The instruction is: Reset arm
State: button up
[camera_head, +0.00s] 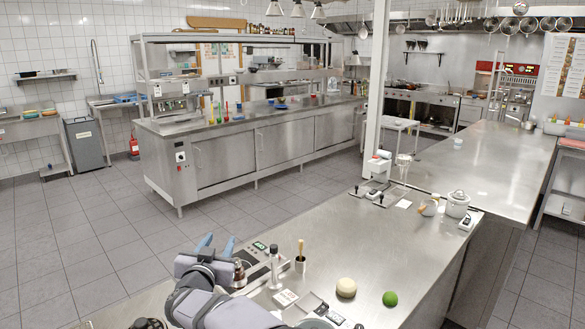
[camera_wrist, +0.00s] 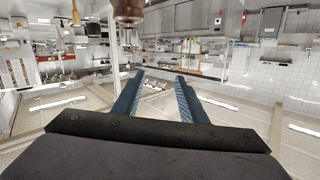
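My gripper (camera_head: 218,240) is in the lower left part of the head view, above the near end of the steel counter (camera_head: 385,240). Its two blue fingers point away from the camera and stand apart. The wrist view shows my gripper (camera_wrist: 159,76) with both fingers spread and nothing between them. My arm comes in from the bottom edge of the head view and hides part of the counter.
Near my gripper stand a dark brown vessel (camera_head: 239,273), a bottle (camera_head: 274,264) and a holder with a wooden-handled tool (camera_head: 300,262). A pale ball (camera_head: 346,287) and a green lime (camera_head: 390,298) lie to the right. The middle of the counter is clear.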

jog(key=s+d+f+g+y+p, duration=0.1)
jog(key=s+d+f+g+y, duration=0.1)
jog(key=s+d+f+g, duration=0.65)
jog(key=s+d+g+y+p, duration=0.15)
jog(key=s+d, duration=0.35)
jog(key=s, duration=0.8)
jog(key=s+d+f+g+y, duration=0.1)
jog(key=s+d+f+g, duration=0.45)
jog(key=s, duration=0.55)
jog(key=s+d+f+h+b, duration=0.2)
jog(key=s+d, duration=0.1)
jog(key=d, duration=0.5)
jog(key=s+d+f+n+h+b, duration=0.1)
jog(key=s+d+f+h, duration=0.1)
jog(key=d, duration=0.6)
jog(key=shift+s+f+n+g+b, duration=0.35)
jog(key=shift+s+f+g, duration=0.1)
jog(key=shift+s+f, duration=0.3)
